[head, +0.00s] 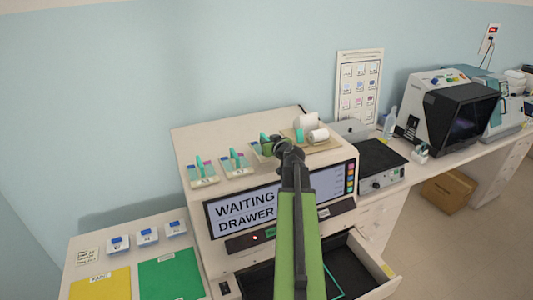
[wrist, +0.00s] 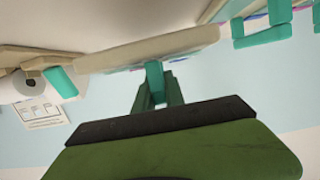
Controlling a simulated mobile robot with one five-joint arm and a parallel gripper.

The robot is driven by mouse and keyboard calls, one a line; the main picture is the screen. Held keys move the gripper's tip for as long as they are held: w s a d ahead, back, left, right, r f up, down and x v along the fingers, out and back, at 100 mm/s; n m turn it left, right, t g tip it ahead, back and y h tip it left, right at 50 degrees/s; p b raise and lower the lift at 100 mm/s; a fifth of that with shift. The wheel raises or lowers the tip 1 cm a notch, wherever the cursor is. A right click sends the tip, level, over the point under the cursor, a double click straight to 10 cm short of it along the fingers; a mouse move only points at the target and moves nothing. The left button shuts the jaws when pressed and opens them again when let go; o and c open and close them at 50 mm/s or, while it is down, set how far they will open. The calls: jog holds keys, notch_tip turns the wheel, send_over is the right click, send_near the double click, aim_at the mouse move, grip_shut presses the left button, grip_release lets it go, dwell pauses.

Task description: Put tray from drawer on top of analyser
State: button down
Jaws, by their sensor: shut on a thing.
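My gripper (head: 275,145) is over the top of the analyser (head: 190,140), toward its middle. In the wrist view its fingers (wrist: 158,98) are shut on the teal handle of a pale tray (wrist: 150,48). In the head view this tray (head: 257,150) is partly hidden by my gripper. It is at the analyser's top, right of two similar trays (head: 203,175) (head: 237,164) with teal handles. I cannot tell whether it touches the surface. The drawer (head: 350,262) below stands open; my arm hides part of its dark inside. The analyser's screen reads "WAITING DRAWER".
White rolls (head: 318,135) and another teal piece (head: 299,136) lie on the analyser's top at right. A black-topped device (head: 380,160) stands right of it. Yellow (head: 100,284) and green (head: 170,275) mats lie at lower left. Blue-marked small containers (head: 147,236) stand behind them.

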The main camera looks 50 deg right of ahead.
jog(key=shift+s+f+b, duration=0.1)
jog(key=shift+f+b, duration=2.05)
jog(key=shift+f, duration=0.05)
jog(key=c, duration=1.4)
grip_release()
jog(key=shift+r, duration=0.1)
jog(key=shift+r, duration=0.1)
